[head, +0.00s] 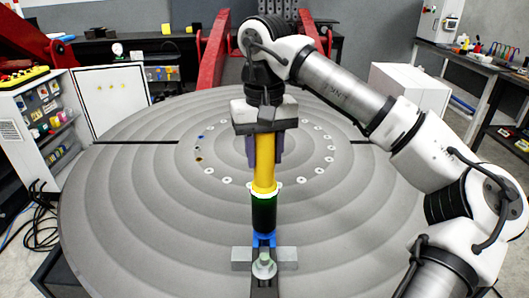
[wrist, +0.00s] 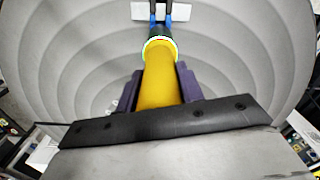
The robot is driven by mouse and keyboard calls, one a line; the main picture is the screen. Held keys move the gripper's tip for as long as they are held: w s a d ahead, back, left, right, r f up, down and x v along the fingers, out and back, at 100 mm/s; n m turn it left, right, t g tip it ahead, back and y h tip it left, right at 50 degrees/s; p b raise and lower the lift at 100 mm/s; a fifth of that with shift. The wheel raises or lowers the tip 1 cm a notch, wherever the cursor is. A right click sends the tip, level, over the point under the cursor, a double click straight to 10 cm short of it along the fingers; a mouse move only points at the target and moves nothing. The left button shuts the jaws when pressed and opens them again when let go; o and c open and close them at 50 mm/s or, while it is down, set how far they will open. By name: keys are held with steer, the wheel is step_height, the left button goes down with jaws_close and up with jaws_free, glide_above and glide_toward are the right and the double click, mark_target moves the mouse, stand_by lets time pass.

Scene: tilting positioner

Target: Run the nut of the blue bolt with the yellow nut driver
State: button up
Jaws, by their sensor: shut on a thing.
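The yellow nut driver (head: 265,165) stands about upright in my gripper (head: 264,155), whose dark purple fingers close on it from both sides. A pale ring and a dark sleeve (head: 264,213) form its lower part. The sleeve's lower end is at the blue bolt (head: 264,240), of which only blue parts show below it. The nut is hidden, so I cannot tell how it is seated. In the wrist view, the yellow driver (wrist: 158,80) runs away between the fingers, and blue parts (wrist: 154,22) show at its far end.
A grey block (head: 287,256) with a pale greenish round part (head: 264,267) sits in front of the blue bolt. The big round grey table (head: 130,215) carries a ring of holes and small discs. Red supports (head: 213,50) stand behind it. A white cabinet (head: 113,100) stands left.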

steer(key=shift+r+p, duration=1.5)
steer(key=shift+r, duration=1.05)
steer(key=shift+f, duration=0.1)
